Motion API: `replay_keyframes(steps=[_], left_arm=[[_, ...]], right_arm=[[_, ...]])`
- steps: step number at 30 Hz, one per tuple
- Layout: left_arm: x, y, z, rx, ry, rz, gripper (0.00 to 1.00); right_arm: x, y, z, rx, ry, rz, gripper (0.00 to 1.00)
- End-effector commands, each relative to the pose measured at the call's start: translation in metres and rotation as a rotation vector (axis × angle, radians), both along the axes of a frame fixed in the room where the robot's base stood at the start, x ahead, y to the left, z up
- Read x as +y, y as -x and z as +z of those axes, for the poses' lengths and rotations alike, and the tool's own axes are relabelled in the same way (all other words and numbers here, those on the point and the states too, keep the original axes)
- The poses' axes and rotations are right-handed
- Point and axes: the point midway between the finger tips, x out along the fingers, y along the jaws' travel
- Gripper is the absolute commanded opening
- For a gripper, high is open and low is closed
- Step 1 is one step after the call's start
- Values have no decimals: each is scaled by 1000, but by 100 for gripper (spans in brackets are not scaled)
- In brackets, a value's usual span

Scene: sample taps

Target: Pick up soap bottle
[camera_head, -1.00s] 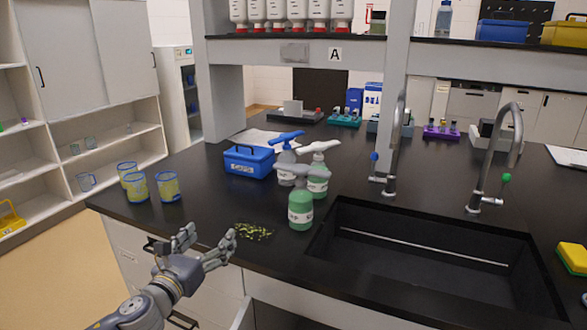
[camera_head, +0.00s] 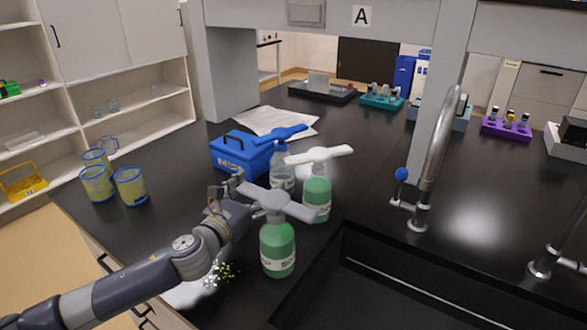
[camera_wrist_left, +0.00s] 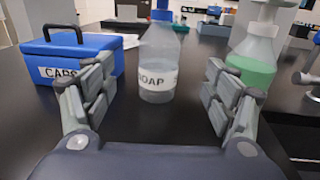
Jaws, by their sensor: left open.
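The soap bottle (camera_head: 282,178) is clear with a blue pump top and stands upright on the black counter. In the left wrist view the soap bottle (camera_wrist_left: 157,72) shows a SOAP label and stands centred ahead, between the lines of the fingers. My left gripper (camera_head: 240,190) is open and empty, just left of the bottles. In the left wrist view its fingers (camera_wrist_left: 160,95) are spread, with the bottle a little beyond them. In the head view, the green bottles partly hide the soap bottle. My right gripper is not in view.
Two green-liquid bottles, one in front (camera_head: 278,247) and one to the right (camera_head: 317,195), crowd the soap bottle. A blue caps box (camera_head: 240,155) is close on the left. Several yellow-filled beakers (camera_head: 131,187), scattered bits (camera_head: 222,272) and a sink (camera_head: 390,290) are around.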

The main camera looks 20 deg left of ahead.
Motion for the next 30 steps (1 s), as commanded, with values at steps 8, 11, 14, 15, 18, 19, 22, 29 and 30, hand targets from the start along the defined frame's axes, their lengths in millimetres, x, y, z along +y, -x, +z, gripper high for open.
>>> replay_keyframes(steps=[8, 11, 14, 15, 18, 19, 22, 29, 30], left_arm=[[-1, -29, 2, -3, 2, 0, 79], [0, -41, 1, -2, 1, 2, 79], [-1, -49, 1, -2, 2, 0, 79], [-1, -51, 1, -2, 2, 0, 79], [-1, -54, 1, -1, 0, -1, 79], [-1, -55, 1, -1, 0, -1, 79], [-1, -62, 2, -2, 2, 0, 79], [-1, -90, 5, -2, 2, 0, 79], [-1, -95, 5, -3, 2, 0, 79]], right_arm=[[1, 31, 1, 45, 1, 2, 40], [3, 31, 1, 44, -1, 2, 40], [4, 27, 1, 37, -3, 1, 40], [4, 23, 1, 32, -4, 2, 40], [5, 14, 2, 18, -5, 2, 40], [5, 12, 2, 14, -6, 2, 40], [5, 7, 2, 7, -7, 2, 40], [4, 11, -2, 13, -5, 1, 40], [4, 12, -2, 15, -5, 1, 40]])
